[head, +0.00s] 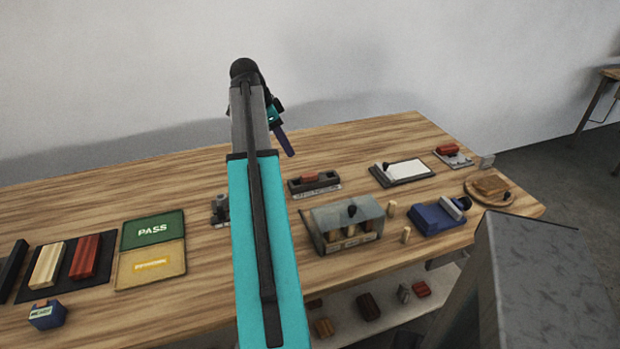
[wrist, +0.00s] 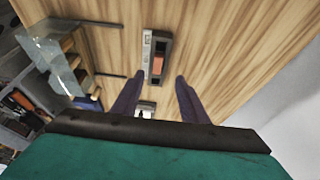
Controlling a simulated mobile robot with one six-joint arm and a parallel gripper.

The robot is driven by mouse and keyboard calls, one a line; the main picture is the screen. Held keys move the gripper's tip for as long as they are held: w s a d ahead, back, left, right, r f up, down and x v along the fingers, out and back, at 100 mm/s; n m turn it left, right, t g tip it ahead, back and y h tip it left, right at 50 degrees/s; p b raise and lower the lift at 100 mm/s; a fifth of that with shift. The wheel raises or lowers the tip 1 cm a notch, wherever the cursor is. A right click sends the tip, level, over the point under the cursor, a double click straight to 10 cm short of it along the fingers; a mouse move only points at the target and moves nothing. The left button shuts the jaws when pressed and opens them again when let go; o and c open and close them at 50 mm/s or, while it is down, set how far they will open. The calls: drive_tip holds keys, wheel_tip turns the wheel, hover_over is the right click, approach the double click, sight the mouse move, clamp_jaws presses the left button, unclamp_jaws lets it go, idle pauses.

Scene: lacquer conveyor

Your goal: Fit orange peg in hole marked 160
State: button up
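My gripper (wrist: 159,77) is open, its two dark purple fingers spread apart with nothing between them. In the head view its purple finger (head: 284,141) shows above the back of the table. An orange-red block (wrist: 158,64) sits in a dark, labelled holder (wrist: 147,49) beyond the fingertips in the wrist view. The same block (head: 309,176) and holder (head: 328,188) are in the middle of the table in the head view. I cannot read a 160 mark, and no clear hole or orange peg can be told for certain.
A grey box with a clear cover (head: 372,209) and several pegs stands in front of the holder. Two tan pegs (head: 406,235) stand beside it. Mats (head: 152,231) lie left.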

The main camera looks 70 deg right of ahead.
drive_tip(key=p, duration=0.1)
hover_over(304, 176)
drive_tip(key=w+a, duration=0.1)
drive_tip(key=w, duration=0.1)
wheel_tip(304, 176, down, 8)
drive_tip(key=shift+w+r, duration=0.15)
drive_tip(key=shift+w, duration=0.05)
drive_tip(key=shift+a, duration=0.1)
drive_tip(key=shift+s+f+p, duration=0.3)
drive_tip(key=shift+f+p, duration=0.1)
drive_tip(key=shift+f, duration=0.15)
drive_tip(key=shift+s+f+p, duration=0.25)
drive_tip(key=shift+f+p, duration=0.1)
drive_tip(key=shift+f, duration=0.15)
drive_tip(key=shift+p+x, duration=0.3)
drive_tip(key=shift+x, duration=1.15)
drive_tip(key=shift+w, duration=0.1)
clamp_jaws()
